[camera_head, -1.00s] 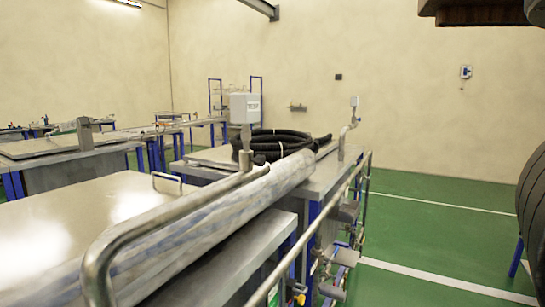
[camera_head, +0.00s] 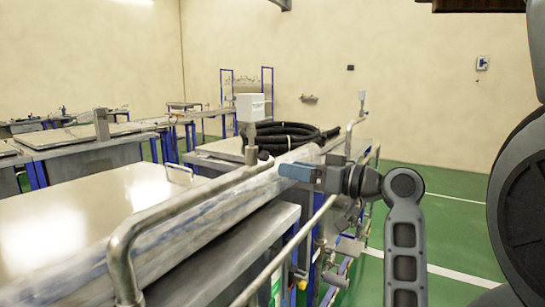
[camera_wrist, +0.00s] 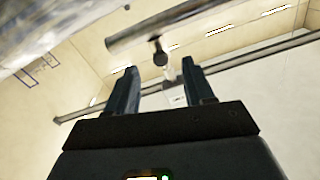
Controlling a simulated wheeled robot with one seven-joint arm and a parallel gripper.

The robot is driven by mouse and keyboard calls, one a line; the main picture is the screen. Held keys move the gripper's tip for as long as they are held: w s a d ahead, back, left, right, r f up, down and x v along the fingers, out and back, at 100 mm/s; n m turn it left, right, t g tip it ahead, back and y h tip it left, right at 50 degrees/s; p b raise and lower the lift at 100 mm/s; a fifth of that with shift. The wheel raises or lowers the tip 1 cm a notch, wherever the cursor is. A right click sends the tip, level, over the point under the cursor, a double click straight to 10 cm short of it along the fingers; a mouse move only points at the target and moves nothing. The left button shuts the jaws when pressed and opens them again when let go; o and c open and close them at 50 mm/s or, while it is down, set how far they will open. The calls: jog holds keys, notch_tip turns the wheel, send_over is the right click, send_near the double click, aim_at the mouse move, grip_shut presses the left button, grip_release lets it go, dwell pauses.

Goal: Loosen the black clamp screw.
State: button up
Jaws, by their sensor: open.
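In the wrist view a small black knob-like piece, which looks like the black clamp screw (camera_wrist: 160,54), sticks out from a round metal bar (camera_wrist: 170,25). My gripper (camera_wrist: 159,68) is open, with its two dark fingers apart. The knob shows between and just beyond the fingertips, and nothing is held. I cannot tell whether the fingers touch it. I cannot pick out the screw in the head view.
A bent steel pipe (camera_head: 165,210) runs along the near tank (camera_head: 85,212). A coiled black hose (camera_head: 290,135) and a white box on a post (camera_head: 250,107) stand behind. A steel rail (camera_head: 285,250) runs along the tank's front. Green floor (camera_head: 450,235) is free at right.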

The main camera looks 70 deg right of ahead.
aim_at(267, 156)
jog(key=shift+n, duration=0.4)
jog(key=shift+w+d+r+p, duration=0.3)
jog(key=shift+w, duration=0.7)
jog(key=shift+w+d+r+p, duration=0.25)
jog(key=shift+w+d+p, duration=0.1)
jog(key=shift+w, duration=0.6)
jog(key=shift+w+d+r+p, duration=0.3)
jog(key=shift+w, duration=0.7)
jog(key=shift+c, duration=0.3)
grip_shut()
